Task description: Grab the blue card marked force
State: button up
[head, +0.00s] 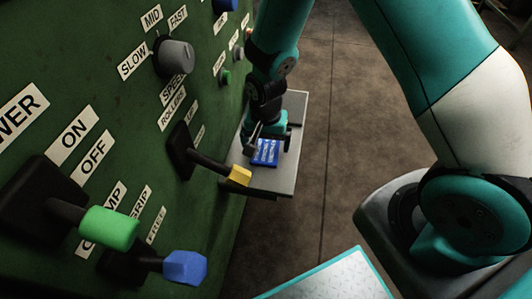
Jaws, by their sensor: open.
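A blue card (265,154) with pale lettering lies on a grey shelf (268,183) that sticks out from the green panel. The lettering is too small to read, so I cannot tell whether it says force. My gripper (264,140) is open and points down at the card's far edge. Its fingers overlap that edge in the picture. I cannot tell whether they touch the card or sit just above it. The card's far part is partly hidden by the gripper.
The green panel (100,25) on the left carries a grey knob (175,56) and levers with yellow (240,175), green (110,228) and blue (185,267) ends. The yellow-ended lever reaches close to the shelf's near side. Open brown floor (345,120) lies right of the shelf.

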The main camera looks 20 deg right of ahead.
notch_tip(320, 180, down, 2)
jog(key=shift+c, duration=0.5)
jog(key=c, duration=0.8)
jog(key=shift+r, duration=0.1)
jog(key=shift+c, duration=0.2)
